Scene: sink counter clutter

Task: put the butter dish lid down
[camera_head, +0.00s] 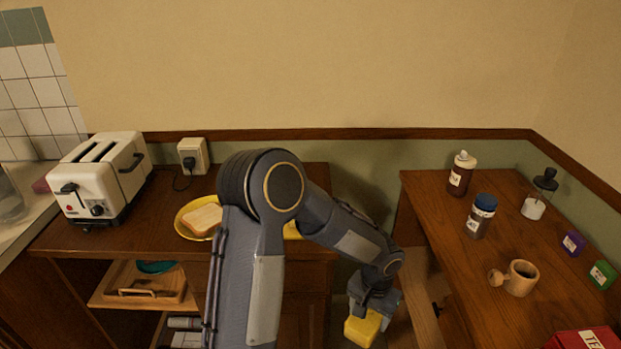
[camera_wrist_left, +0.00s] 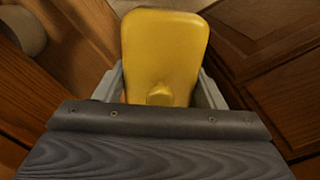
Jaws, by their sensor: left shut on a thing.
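The yellow butter dish lid (camera_head: 362,327) hangs below my left gripper (camera_head: 373,305) at the bottom centre of the head view, in the gap between the two wooden counters. In the left wrist view the lid (camera_wrist_left: 164,55) fills the top middle, with its small knob facing the camera. My left gripper (camera_wrist_left: 160,92) is shut on the lid, one finger on each side. The lid's underside is hidden. My right gripper is in neither view. No butter dish base can be made out.
The left counter holds a toaster (camera_head: 98,178) and a yellow plate with bread (camera_head: 203,218), partly behind my arm. The right counter (camera_head: 440,211) holds a brown bottle (camera_head: 461,174), a blue-capped jar (camera_head: 481,216), a wooden mug (camera_head: 521,278) and a red tea box (camera_head: 585,340). Its near-left part is bare.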

